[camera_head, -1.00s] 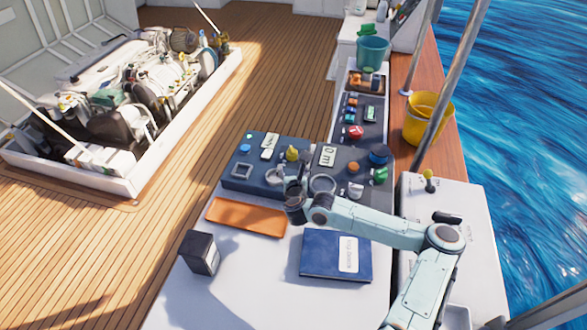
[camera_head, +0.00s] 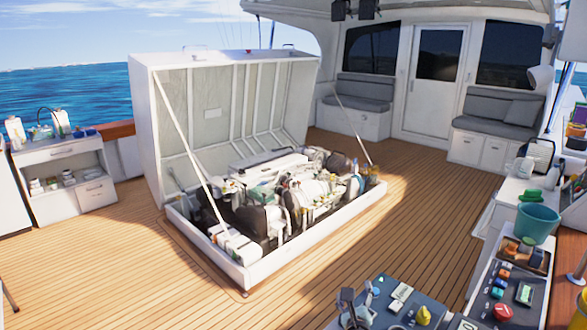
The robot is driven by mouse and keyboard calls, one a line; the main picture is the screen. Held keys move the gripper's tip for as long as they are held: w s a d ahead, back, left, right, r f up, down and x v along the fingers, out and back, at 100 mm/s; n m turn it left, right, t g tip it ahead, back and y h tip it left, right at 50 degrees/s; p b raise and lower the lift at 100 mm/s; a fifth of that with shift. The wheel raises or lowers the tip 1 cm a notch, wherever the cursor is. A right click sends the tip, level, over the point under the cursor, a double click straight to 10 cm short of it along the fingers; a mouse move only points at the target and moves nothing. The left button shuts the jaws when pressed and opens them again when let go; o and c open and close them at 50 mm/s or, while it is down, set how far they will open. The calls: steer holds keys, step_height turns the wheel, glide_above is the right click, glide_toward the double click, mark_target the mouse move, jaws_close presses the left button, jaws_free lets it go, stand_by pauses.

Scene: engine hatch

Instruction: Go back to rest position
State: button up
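My gripper (camera_head: 356,306) seems to show only as dark grey parts at the bottom edge, in front of the left side of the dark blue tray (camera_head: 385,285). The rest of it and my arm are cut off below the picture. I cannot tell whether it is open or shut, and no held object can be made out.
The engine hatch (camera_head: 230,90) stands open on struts over the engine (camera_head: 290,195). At right, the counter holds a grey tray (camera_head: 505,322) of small parts, a teal bucket (camera_head: 537,222) and a yellow bucket (camera_head: 582,303). The wooden deck (camera_head: 430,225) between is clear.

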steer(key=s+a+r+n+y, duration=0.2)
steer(key=a+r+n+y, duration=0.3)
steer(key=a+n, duration=0.5)
steer(key=s+r+n+g+h, duration=0.1)
steer(key=s+r+n+g, duration=0.2)
steer(key=s+r+n, duration=0.6)
steer(key=s+d+f+n+g, duration=0.1)
steer(key=s+n+g, duration=0.3)
steer(key=s, duration=0.5)
steer(key=s+d+f+n+g, duration=0.2)
steer(key=s+f+n+g, duration=0.2)
steer(key=s, duration=0.5)
steer(key=s+d+f+n+g, duration=0.1)
steer(key=s+n+g, duration=0.4)
steer(key=s, duration=0.5)
steer(key=shift+d+f+h, duration=0.2)
steer(key=shift+f+h, duration=0.1)
steer(key=shift+f, duration=0.5)
